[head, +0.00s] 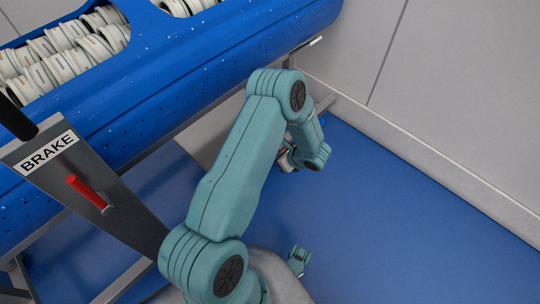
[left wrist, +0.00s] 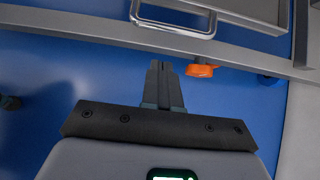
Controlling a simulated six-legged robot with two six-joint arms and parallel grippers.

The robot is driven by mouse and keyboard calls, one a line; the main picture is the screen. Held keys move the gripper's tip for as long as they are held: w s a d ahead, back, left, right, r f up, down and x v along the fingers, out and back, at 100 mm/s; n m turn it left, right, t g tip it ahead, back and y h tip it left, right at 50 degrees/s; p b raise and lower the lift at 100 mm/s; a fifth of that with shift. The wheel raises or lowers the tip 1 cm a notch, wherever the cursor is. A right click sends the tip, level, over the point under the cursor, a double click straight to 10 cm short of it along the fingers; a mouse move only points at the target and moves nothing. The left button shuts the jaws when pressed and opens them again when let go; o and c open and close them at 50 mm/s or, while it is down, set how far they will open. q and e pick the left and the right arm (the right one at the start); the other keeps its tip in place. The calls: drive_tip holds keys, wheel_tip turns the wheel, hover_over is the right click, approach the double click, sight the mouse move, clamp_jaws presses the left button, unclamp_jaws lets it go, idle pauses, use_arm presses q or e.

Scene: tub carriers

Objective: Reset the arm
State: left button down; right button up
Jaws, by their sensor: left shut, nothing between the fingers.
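My left gripper (left wrist: 165,68) is shut and empty in the left wrist view, with its two dark fingers together. It points toward a grey metal rail, over the blue floor, with a chrome handle beyond the rail. An orange part sits just right of the fingertips, apparently apart from them. In the head view my teal arm rises from the bottom middle, bends at the top and drops toward the floor beside the carrier's frame. Its gripper end is mostly hidden behind the arm there. My right gripper is not in view.
A blue perforated tub (head: 190,75) with many pale ring-shaped items (head: 65,55) fills the upper left. A grey plate marked BRAKE with a red lever (head: 87,192) stands at left. A grey wall (head: 455,90) runs along the right. Blue floor (head: 400,235) is clear at lower right.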

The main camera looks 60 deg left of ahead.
use_arm(q)
drive_tip(key=p+v, duration=0.2)
drive_tip(key=v, duration=0.5)
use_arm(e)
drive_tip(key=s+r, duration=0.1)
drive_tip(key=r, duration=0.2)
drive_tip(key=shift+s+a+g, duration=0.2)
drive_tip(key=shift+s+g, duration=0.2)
use_arm(q)
drive_tip(key=shift+w, duration=0.1)
